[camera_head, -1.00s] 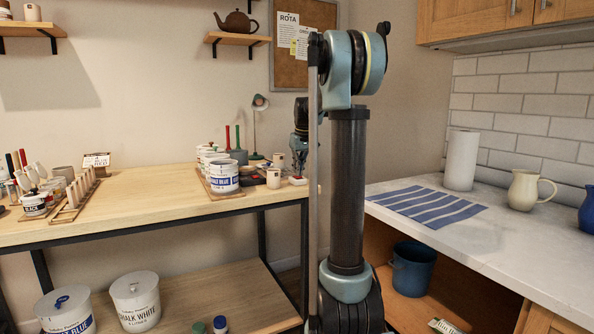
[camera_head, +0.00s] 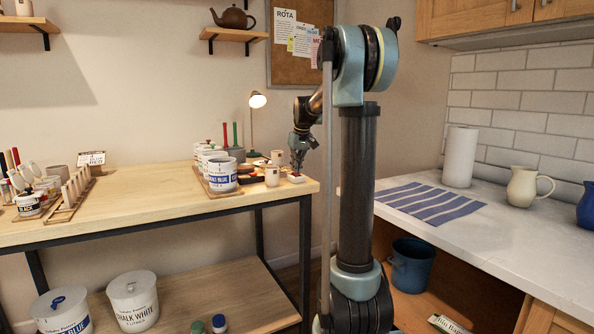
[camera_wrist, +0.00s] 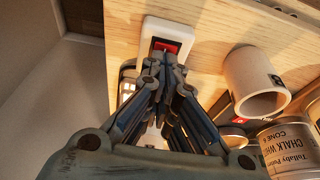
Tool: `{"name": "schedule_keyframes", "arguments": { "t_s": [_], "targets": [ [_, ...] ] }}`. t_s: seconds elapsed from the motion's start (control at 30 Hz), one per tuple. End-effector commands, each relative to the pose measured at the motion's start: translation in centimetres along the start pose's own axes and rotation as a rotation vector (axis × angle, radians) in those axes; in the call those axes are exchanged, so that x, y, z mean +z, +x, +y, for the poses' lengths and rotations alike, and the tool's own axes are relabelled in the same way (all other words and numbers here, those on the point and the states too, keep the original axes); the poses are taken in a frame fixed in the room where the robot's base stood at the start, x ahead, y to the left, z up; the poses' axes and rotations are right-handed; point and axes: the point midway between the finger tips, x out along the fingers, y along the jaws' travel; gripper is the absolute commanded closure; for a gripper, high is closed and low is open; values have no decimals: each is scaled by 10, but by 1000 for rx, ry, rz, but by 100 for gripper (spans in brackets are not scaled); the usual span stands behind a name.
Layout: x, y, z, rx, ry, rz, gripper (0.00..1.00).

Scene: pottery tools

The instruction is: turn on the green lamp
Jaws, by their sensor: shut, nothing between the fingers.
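The lamp (camera_head: 257,101) stands at the back right of the wooden table, and its head glows bright. A small white switch box (camera_head: 296,178) lies at the table's right front corner. In the wrist view, the box (camera_wrist: 152,30) has a red rocker switch (camera_wrist: 166,46). My gripper (camera_head: 297,170) is shut and empty, pointing down right over the box. In the wrist view, its fingertips (camera_wrist: 165,62) are at the edge of the red rocker and hide part of it; I cannot tell whether they touch it.
A cream cup (camera_head: 272,176) stands just left of the switch box and also shows in the wrist view (camera_wrist: 255,82). White labelled tubs (camera_head: 222,174) stand further left. A counter with a striped cloth (camera_head: 430,203) lies to the right. The table's middle is clear.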

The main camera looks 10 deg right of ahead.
Motion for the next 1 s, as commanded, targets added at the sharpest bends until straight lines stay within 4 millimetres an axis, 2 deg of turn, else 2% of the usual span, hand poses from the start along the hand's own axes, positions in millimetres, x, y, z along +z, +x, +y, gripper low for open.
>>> {"name": "schedule_keyframes", "arguments": {
  "t_s": [0.2, 0.6, 0.77, 0.87, 1.0],
  "targets": [
    [-7, 1, 0, 0, 0, 0, 100],
    [-8, -2, 1, 0, 1, 0, 100],
    [-12, -20, 0, 0, 0, -1, 100],
    [-16, -38, 1, 0, 1, -1, 100],
    [-9, -66, 2, 0, 2, -1, 100]
  ]
}}
